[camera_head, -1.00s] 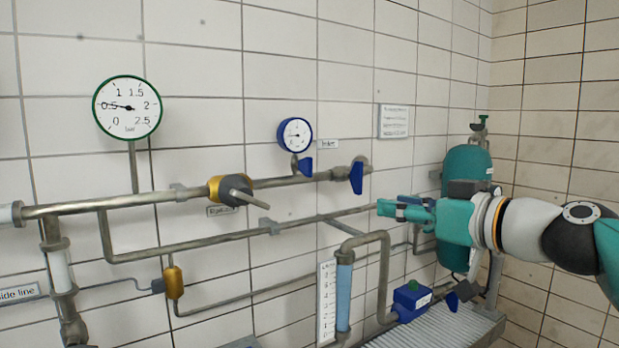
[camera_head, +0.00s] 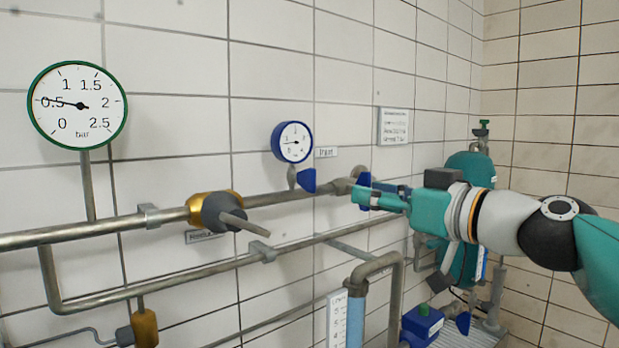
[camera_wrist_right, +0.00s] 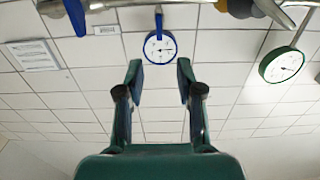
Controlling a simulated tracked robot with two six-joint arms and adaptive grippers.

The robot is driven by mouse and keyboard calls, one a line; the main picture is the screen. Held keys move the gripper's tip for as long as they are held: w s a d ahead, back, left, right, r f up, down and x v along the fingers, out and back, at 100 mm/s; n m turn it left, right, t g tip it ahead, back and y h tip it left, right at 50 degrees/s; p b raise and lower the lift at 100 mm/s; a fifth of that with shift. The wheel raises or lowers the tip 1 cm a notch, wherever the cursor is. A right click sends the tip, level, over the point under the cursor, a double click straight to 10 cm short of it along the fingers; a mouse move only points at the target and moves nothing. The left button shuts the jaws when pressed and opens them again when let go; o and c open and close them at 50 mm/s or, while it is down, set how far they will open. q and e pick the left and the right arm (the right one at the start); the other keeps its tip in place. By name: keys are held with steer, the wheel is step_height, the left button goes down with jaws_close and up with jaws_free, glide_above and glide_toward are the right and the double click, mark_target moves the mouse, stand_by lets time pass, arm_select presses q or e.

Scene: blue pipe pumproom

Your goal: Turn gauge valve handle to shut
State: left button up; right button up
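The small blue gauge valve handle (camera_head: 308,180) is on the short stem under the blue-rimmed gauge (camera_head: 293,142). In the right wrist view, which is upside down, the handle (camera_wrist_right: 158,23) shows as a narrow blue strip above the gauge (camera_wrist_right: 160,47). My right gripper (camera_head: 360,193) is right of the handle in the head view and apart from it. In the wrist view its two fingers (camera_wrist_right: 160,72) are spread with nothing between them, and the gauge and handle appear beyond the gap. My left gripper is not in view.
A larger blue handle (camera_head: 364,181) on the main pipe is partly hidden behind my right gripper. A yellow and grey valve (camera_head: 215,211) and a green-rimmed gauge (camera_head: 78,105) are farther left. Pipes run along the tiled wall. A teal cylinder (camera_head: 470,173) stands at the right.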

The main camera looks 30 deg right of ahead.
mark_target(314, 181)
steer(key=w+p, duration=0.1)
steer(key=w, duration=0.4)
steer(key=w+p, duration=0.2)
steer(key=w, duration=0.3)
steer(key=w+a+p, duration=0.1)
steer(key=w, duration=0.4)
jaws_close()
